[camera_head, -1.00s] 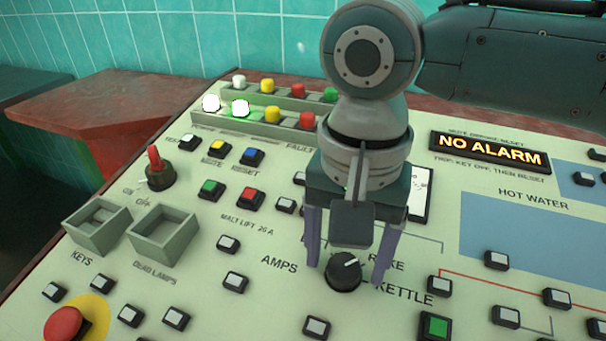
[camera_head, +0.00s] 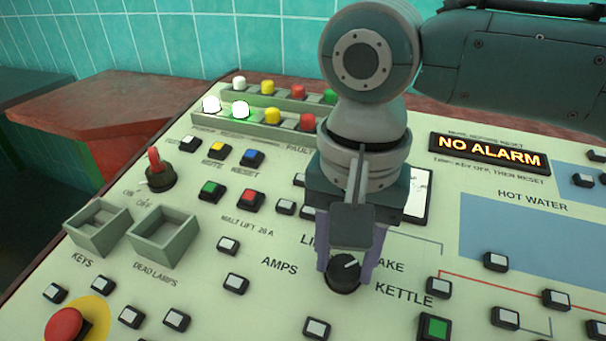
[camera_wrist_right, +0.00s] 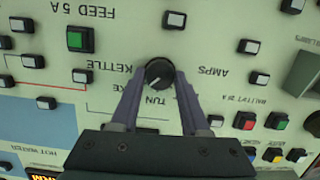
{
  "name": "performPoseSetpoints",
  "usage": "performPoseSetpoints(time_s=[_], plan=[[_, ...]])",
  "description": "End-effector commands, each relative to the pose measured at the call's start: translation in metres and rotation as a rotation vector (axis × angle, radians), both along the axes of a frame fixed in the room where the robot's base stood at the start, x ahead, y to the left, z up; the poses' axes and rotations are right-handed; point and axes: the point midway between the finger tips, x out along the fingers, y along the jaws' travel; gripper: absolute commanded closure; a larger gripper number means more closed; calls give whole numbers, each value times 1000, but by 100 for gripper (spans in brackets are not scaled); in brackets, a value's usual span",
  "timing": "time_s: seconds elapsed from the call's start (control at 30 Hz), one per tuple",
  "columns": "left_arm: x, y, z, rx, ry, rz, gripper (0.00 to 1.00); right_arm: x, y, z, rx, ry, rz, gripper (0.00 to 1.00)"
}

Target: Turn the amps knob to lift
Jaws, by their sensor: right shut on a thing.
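The amps knob (camera_head: 344,277) is a round black knob with a white pointer line, right of the printed word AMPS on the cream panel. Its pointer slants up and right, towards the partly hidden RAKE label. The start of another label, "LI", shows above left of the knob; the rest is hidden behind my gripper. My right gripper (camera_head: 345,264) comes down from above and is shut on the knob, one purple finger on each side. The knob (camera_wrist_right: 158,73) also shows between the fingertips in the right wrist view. My left gripper is not in view.
Several small buttons surround the knob, with a green button (camera_head: 435,327) at the lower right. A red mushroom button (camera_head: 64,324) is at the lower left. A red key switch (camera_head: 157,169) stands at the left. The lit display (camera_head: 490,151) reads NO ALARM.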

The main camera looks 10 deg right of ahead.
Motion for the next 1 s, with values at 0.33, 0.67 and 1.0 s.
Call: performPoseSetpoints(time_s=[0.33,0.67,1.0], plan=[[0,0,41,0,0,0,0,-2,2,7,-24,24,147,100],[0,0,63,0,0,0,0,-1,3,2,-73,56,441,100],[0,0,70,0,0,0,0,0,5,1,-126,91,758,100]])
